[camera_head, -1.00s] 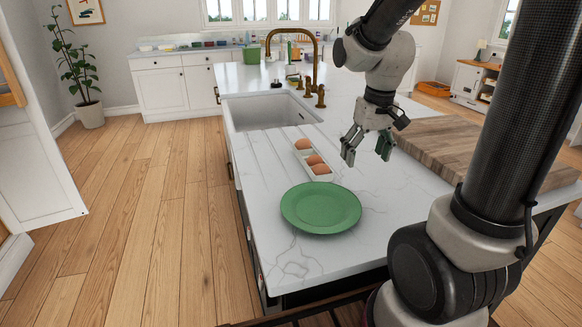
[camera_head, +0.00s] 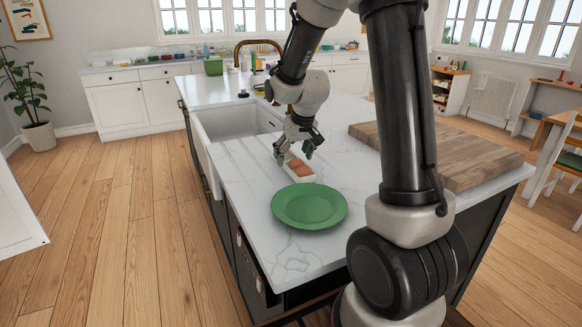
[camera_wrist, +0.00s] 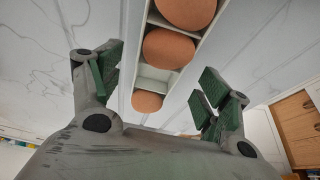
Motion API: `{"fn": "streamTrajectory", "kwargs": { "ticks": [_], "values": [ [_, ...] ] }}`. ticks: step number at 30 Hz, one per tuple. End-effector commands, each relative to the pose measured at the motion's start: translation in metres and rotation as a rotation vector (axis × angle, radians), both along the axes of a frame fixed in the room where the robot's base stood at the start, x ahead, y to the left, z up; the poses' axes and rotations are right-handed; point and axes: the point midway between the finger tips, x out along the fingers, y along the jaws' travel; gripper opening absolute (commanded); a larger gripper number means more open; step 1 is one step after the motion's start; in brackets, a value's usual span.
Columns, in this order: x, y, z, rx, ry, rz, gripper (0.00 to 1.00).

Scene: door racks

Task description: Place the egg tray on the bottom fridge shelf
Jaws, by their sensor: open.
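The white egg tray (camera_head: 301,177) with brown eggs lies on the white marble counter, just behind the green plate. In the wrist view the tray (camera_wrist: 155,76) runs between my fingers, with three eggs (camera_wrist: 168,48) showing and one empty cell between two of them. My gripper (camera_head: 294,157) is over the far part of the tray and hides it in the head view. In the wrist view my gripper (camera_wrist: 160,92) is open, with one green-padded finger on each side of the tray. I cannot tell whether the pads touch it. No fridge shelf is visible.
The green plate (camera_head: 309,205) sits close in front of the tray. A sink (camera_head: 235,122) with a brass tap (camera_head: 259,45) lies behind to the left. A wooden board (camera_head: 440,150) covers the counter to the right. The wooden floor on the left is clear.

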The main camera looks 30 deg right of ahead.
Motion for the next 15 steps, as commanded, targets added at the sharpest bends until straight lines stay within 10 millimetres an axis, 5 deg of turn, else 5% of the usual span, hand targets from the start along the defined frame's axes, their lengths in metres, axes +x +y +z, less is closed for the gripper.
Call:
{"fn": "streamTrajectory", "kwargs": {
  "ticks": [4, 12, 15],
  "values": [
    [0.007, 0.000, -0.018, 0.000, 0.003, 0.000, 0.77],
    [0.009, 0.000, -0.021, 0.000, 0.000, 0.001, 0.77],
    [0.009, 0.000, -0.021, 0.000, 0.001, 0.001, 0.60]
  ]
}}
